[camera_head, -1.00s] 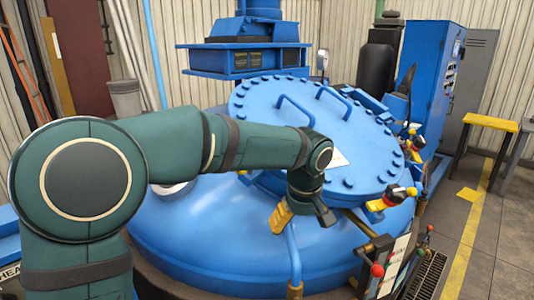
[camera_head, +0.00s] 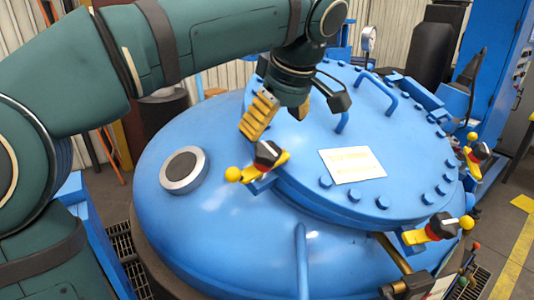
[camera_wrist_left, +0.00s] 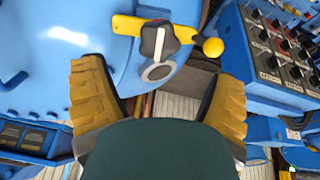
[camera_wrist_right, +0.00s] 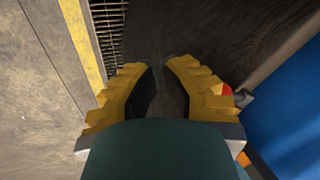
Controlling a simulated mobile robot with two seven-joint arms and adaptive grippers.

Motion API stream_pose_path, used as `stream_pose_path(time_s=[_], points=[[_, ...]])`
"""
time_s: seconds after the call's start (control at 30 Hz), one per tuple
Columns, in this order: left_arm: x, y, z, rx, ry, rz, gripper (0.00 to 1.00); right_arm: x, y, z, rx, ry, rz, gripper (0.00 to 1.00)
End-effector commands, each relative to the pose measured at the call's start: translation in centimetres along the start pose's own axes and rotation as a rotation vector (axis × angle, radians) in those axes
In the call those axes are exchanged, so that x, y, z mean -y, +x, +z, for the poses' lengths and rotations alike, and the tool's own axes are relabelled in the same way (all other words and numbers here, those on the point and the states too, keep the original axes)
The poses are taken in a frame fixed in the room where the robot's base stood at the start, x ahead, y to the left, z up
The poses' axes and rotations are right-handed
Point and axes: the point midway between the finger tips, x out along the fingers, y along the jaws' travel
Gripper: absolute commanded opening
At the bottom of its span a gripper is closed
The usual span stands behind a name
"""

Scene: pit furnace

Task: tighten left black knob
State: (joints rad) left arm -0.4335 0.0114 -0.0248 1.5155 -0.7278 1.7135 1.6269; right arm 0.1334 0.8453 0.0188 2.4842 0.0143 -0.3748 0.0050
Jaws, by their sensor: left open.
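The left black knob (camera_head: 267,153) sits on a yellow handle with a yellow ball end, at the left edge of the round blue lid. In the left wrist view the knob (camera_wrist_left: 157,40) shows ahead of the fingers, roughly centred between them. My left gripper (camera_head: 275,122) is open and empty, just above and behind the knob in the head view, apart from it. Its spread yellow fingers frame the left wrist view (camera_wrist_left: 160,72). My right gripper (camera_wrist_right: 157,68) shows only in its own wrist view, over dark floor, its fingers close together and holding nothing visible.
The blue lid (camera_head: 330,170) carries bolts, bar handles and a white label. Two more knob clamps, one at the front right (camera_head: 440,226) and one at the right (camera_head: 473,150), stick out from its rim. A grey round port (camera_head: 184,170) lies left on the furnace dome.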

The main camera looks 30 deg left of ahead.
Motion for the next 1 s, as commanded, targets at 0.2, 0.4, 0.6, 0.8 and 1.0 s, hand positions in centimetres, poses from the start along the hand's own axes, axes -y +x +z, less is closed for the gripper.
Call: stream_pose_path(time_s=[0.2,0.4,0.6,0.8,1.0], points=[[0.0,4.3,0.1,0.0,0.002,-0.002,0.86,-0.3,0.9,0.1,-0.001,0.0,0.002,0.0],[0.0,6.5,0.1,0.001,0.001,0.0,0.86,-0.4,1.3,0.1,-0.001,-0.001,0.003,0.0],[0.0,7.3,0.0,0.001,0.001,0.0,0.86,-0.4,1.4,0.1,-0.001,-0.001,0.003,0.0],[0.0,7.3,0.0,0.001,0.002,0.001,0.86,-0.4,1.4,0.1,0.0,-0.001,0.003,0.0],[0.0,7.3,0.0,0.001,0.002,0.0,0.26,-0.4,1.4,0.1,0.0,-0.001,0.003,0.0]])
